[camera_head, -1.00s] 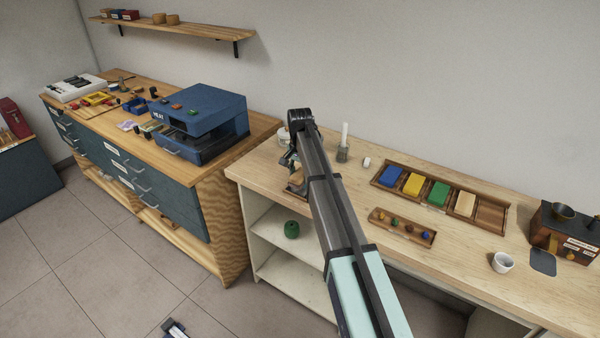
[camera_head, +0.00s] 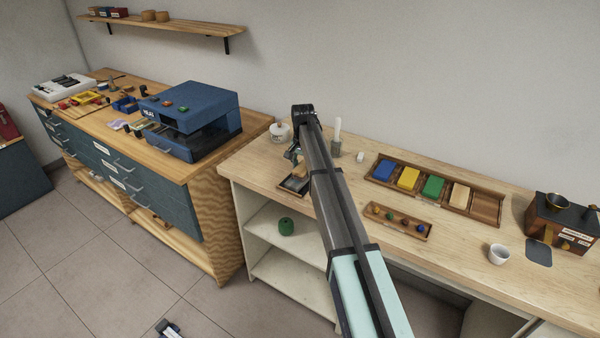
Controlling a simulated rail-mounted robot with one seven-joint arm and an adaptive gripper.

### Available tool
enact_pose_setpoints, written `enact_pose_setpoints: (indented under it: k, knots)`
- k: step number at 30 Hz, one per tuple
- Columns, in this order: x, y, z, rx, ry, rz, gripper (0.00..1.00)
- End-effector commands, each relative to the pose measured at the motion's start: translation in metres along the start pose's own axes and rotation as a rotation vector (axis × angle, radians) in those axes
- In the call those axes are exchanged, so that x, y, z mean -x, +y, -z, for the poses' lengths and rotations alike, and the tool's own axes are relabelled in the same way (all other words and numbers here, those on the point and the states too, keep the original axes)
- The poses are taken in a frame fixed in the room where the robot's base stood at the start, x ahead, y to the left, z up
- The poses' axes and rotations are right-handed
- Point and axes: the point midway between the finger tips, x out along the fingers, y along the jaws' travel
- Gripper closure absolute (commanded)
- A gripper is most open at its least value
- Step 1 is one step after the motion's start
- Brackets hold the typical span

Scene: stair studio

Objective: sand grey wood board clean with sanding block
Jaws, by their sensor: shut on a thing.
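My gripper (camera_head: 293,155) is small in view at the left end of the worktop, partly hidden behind my arm. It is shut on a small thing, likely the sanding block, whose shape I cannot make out. Just below it a grey-topped board (camera_head: 293,184) lies in a wood-rimmed holder at the worktop's front left. My arm covers its right side. I cannot tell how clean its surface is. The gripper appears to be above the board, with a small gap between them.
A white jar (camera_head: 280,133) stands behind the gripper, with a grey cup with a white stick (camera_head: 336,143) to the right. A tray of coloured blocks (camera_head: 487,207), a peg rack (camera_head: 400,220), a white cup (camera_head: 499,254) and a grinder box (camera_head: 560,222) stand farther right.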

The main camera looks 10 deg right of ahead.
Motion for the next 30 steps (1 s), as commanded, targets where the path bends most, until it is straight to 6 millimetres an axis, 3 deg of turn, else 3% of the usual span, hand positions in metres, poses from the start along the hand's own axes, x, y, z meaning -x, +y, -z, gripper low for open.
enact_pose_setpoints:
  k: [7,30]
  knots:
    - [-0.001,-0.002,0.023,0.002,0.001,0.0,0.87]
    - [0.0,0.004,-0.043,-0.008,-0.001,0.0,0.87]
